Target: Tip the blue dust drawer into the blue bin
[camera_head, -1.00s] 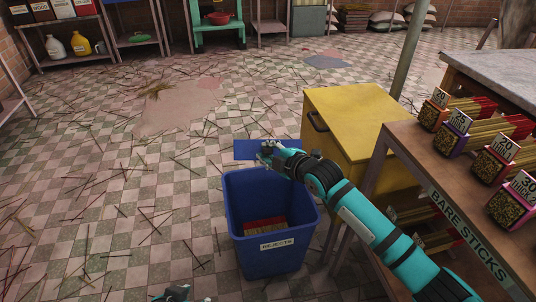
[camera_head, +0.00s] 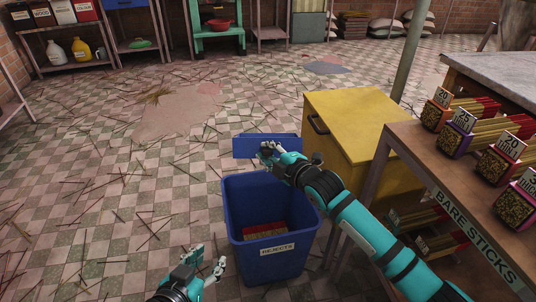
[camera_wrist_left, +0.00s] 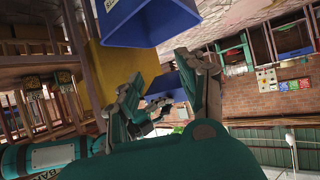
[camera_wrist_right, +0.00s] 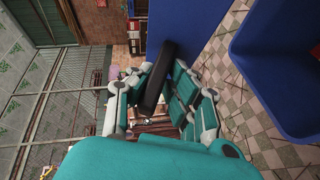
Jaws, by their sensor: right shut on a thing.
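The blue bin (camera_head: 270,258), labelled REJECTS, stands upright on the floor with red and yellow pieces at its bottom. The blue dust drawer (camera_head: 284,143) is just behind the bin's far rim in the head view; its contents are hidden. My right gripper (camera_head: 267,152) is shut on the drawer's dark handle (camera_wrist_right: 152,88), and the drawer (camera_wrist_right: 184,28) fills the upper middle of the right wrist view. My left gripper (camera_head: 206,268) is open and empty, left of the bin. The left wrist view shows the bin (camera_wrist_left: 142,22) and the drawer (camera_wrist_left: 165,85) beyond the fingers.
A yellow cabinet (camera_head: 355,110) stands right of the drawer. A wooden shelf (camera_head: 425,160) labelled BARE STICKS, with boxes of sticks, is at the right. Loose sticks litter the checkered floor (camera_head: 110,160); the left side is otherwise open. A metal post (camera_head: 410,50) rises behind the cabinet.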

